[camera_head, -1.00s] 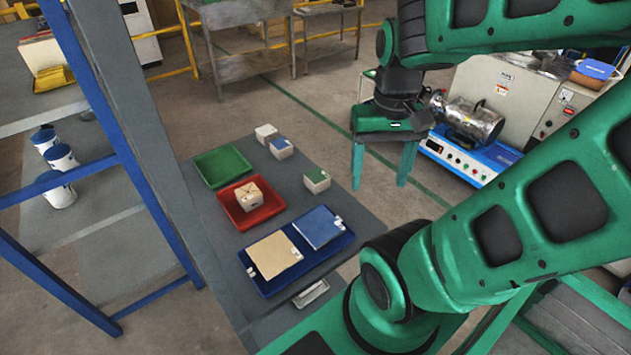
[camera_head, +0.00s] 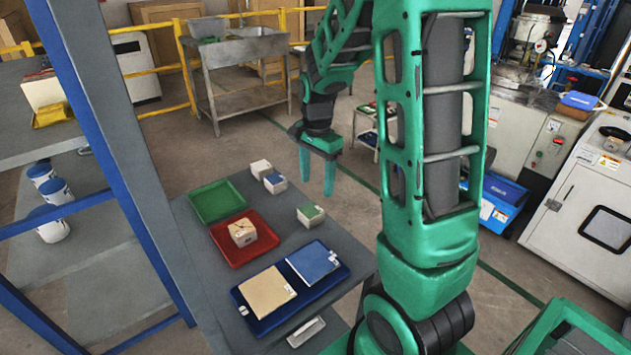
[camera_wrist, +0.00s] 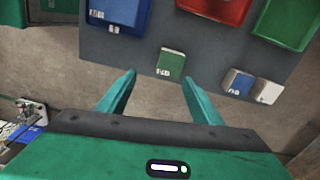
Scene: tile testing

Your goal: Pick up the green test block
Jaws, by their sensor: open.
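In the wrist view the green block (camera_wrist: 171,63) lies ahead of and roughly between my fingertips. My gripper (camera_head: 319,190) is open and empty, off the table's right edge and just beyond the block, apart from it. The open fingers of my gripper also show in the wrist view (camera_wrist: 158,76).
A green tray (camera_head: 217,202), a red tray (camera_head: 218,238) with a cracked block (camera_head: 242,232), and a blue tray (camera_head: 262,331) with two tiles share the table. A blue-posted shelf (camera_head: 110,130) rises at left.

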